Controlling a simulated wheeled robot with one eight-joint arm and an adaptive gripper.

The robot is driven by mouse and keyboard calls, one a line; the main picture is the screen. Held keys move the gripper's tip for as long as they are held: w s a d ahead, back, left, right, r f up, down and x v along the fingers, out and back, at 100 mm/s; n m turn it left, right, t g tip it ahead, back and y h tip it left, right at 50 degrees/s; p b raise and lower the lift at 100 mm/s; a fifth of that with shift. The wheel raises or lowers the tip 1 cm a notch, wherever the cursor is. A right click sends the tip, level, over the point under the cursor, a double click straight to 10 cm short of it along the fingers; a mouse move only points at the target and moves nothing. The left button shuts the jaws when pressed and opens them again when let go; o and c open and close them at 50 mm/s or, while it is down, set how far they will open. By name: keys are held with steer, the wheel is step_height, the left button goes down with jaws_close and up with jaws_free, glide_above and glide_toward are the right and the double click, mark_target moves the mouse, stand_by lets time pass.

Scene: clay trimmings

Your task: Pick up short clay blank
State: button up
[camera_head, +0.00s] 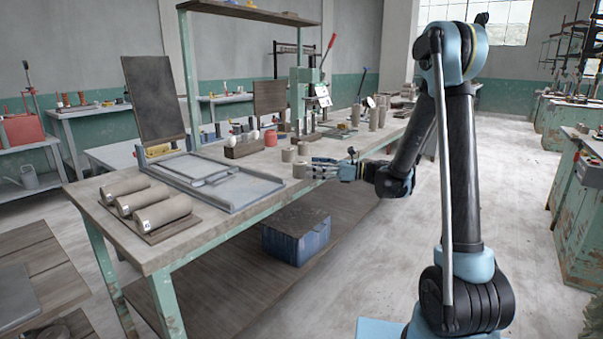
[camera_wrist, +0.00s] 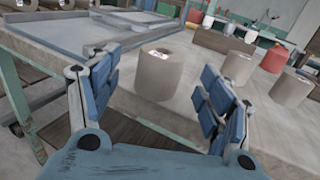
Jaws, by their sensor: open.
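A short clay blank (camera_wrist: 160,76), a grey-brown cylinder with a small pale label on top, stands upright on the workbench. In the wrist view it shows between the two blue fingers of my gripper (camera_wrist: 160,92), which is open with visible room on both sides. In the head view my gripper (camera_head: 325,168) reaches over the bench edge from the right, its fingertips close to the blank (camera_head: 299,170). I cannot tell whether they touch it. Two similar cylinders stand beyond, one in the middle (camera_wrist: 239,66) and one at the right (camera_wrist: 290,88) of the wrist view.
A red pot (camera_head: 270,138) and a wooden block with white knobs (camera_head: 244,146) stand behind the blanks. A flat grey metal frame (camera_head: 232,207) lies to the left. Several long clay cylinders (camera_head: 160,213) lie at the bench's near end. A green press (camera_head: 305,95) stands farther back.

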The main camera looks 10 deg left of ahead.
mark_target(300, 165)
steer(key=shift+w+a+r, duration=0.1)
steer(key=shift+a+r, duration=0.05)
steer(key=shift+a, duration=1.3)
steer(key=shift+a+r, duration=0.1)
steer(key=shift+a, duration=1.35)
steer(key=c, duration=1.4)
